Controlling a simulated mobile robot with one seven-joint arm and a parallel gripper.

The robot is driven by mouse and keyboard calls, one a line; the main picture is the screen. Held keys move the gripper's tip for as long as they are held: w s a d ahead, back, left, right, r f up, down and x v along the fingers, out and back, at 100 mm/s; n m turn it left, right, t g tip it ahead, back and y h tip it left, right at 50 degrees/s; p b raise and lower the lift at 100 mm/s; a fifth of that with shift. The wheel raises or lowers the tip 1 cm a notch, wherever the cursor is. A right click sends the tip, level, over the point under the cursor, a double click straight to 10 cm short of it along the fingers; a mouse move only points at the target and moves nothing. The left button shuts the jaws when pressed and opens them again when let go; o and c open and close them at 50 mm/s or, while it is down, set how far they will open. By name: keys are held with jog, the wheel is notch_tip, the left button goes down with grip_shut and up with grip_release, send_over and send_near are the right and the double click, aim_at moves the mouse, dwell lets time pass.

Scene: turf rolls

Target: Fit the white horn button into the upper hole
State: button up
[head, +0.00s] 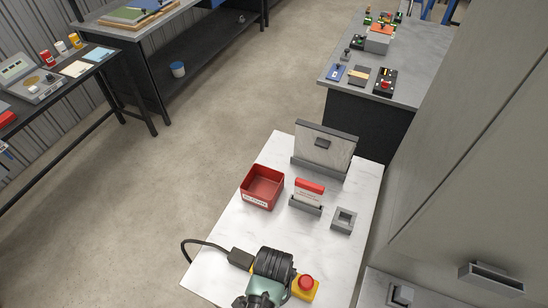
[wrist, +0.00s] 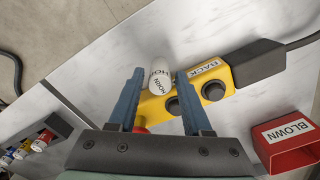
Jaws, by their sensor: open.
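A white button (wrist: 160,75) marked HORN shows between my fingertips in the wrist view, at the edge of the yellow control box (wrist: 155,105). I cannot tell whether it is seated in a hole, resting on the box or in the air. The box has two dark round openings (wrist: 213,91), a BACK label and a red button partly hidden by my gripper. My gripper (wrist: 155,88) is open, with a blue finger on each side of the button. In the head view the box (head: 308,294) is largely hidden by my gripper (head: 272,270); the white button is hidden there.
An upright panel (head: 325,147) stands behind. A black cable (head: 205,243) runs off the table's left edge.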

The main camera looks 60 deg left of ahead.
jog(key=shift+f, duration=1.05)
grip_shut()
jog(key=shift+r, duration=0.15)
notch_tip(320, 180, up, 10)
jog(key=shift+f+b, duration=0.1)
jog(key=shift+b, duration=0.35)
jog(key=shift+s, duration=0.1)
